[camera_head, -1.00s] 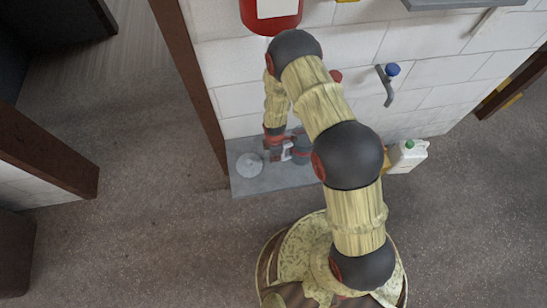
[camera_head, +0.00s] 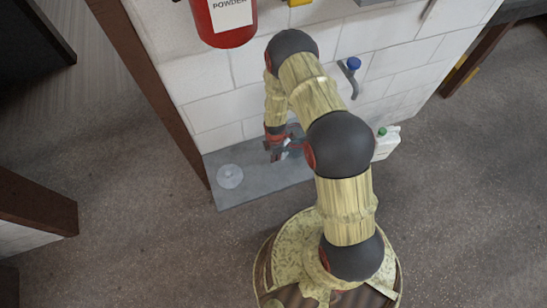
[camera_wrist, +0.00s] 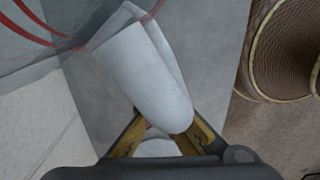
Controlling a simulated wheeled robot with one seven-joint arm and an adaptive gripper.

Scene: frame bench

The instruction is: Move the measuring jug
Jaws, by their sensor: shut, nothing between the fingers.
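The measuring jug (camera_wrist: 45,45) shows at the upper left of the wrist view as a clear body with red marks. Its pale, tongue-shaped handle (camera_wrist: 145,70) reaches down to my gripper. My gripper (camera_wrist: 170,128) is shut, its yellow fingers at the lower end of the handle, with nothing gripped; the handle covers part of the fingertips. In the head view my gripper (camera_head: 277,153) is low over the grey slab beside the wall. Only a small pale bit by it shows there, and my arm hides most of the jug.
A pale round object (camera_head: 230,176) lies on the grey slab (camera_head: 255,188) left of my gripper. A white container with a green cap (camera_head: 386,145) is right of my arm. A red extinguisher (camera_head: 222,22) and a blue-knobbed tap (camera_head: 351,75) are on the wall. Floor in front is clear.

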